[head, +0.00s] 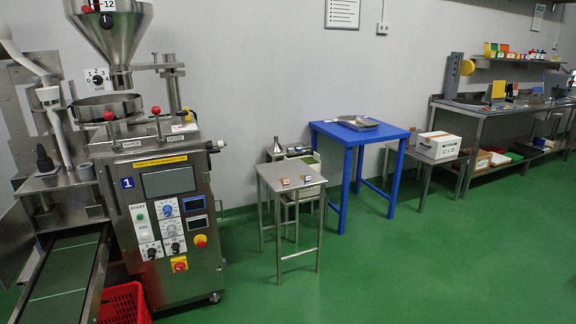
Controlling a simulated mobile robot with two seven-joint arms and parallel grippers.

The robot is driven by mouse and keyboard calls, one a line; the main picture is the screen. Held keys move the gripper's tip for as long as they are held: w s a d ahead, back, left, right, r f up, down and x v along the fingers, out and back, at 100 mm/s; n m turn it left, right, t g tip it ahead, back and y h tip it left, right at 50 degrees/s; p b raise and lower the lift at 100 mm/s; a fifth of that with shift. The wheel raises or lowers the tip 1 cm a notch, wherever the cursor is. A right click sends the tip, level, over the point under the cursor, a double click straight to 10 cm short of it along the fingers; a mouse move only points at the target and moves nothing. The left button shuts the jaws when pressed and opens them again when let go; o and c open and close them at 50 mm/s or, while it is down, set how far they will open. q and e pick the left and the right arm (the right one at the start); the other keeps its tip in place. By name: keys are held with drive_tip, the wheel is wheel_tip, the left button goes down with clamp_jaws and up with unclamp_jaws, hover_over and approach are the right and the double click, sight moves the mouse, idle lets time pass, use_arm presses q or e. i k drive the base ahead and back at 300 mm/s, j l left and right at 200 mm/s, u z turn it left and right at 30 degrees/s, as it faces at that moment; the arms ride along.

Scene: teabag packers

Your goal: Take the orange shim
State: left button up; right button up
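I cannot make out an orange shim for certain. Two small items with orange-brown and pale faces, one on the left (285,182) and one on the right (307,180), lie apart on a small steel table (293,194). They are too small to identify. On the wall shelf at the far right stand small coloured pieces, among them a yellow-orange one (487,50); their kind is unclear at this distance. Neither of my grippers is in view.
A packing machine (165,185) numbered 1 stands at left, with a red crate (125,303) below. A blue table (341,134) holds a metal tray (357,123). A white box (438,146) sits near the long steel bench (484,110). Green floor in front is clear.

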sight(284, 181)
drive_tip(key=i+l, duration=0.25)
drive_tip(key=i, duration=0.15)
drive_tip(key=i+l+z, duration=0.1)
drive_tip(key=i+l, duration=0.15)
drive_tip(key=i, duration=0.15)
drive_tip(key=i+l, duration=0.2)
drive_tip(key=i, duration=0.2)
drive_tip(key=i+z, duration=0.1)
drive_tip(key=i, duration=1.05)
drive_tip(key=i+j+z, duration=0.1)
drive_tip(key=i, duration=1.05)
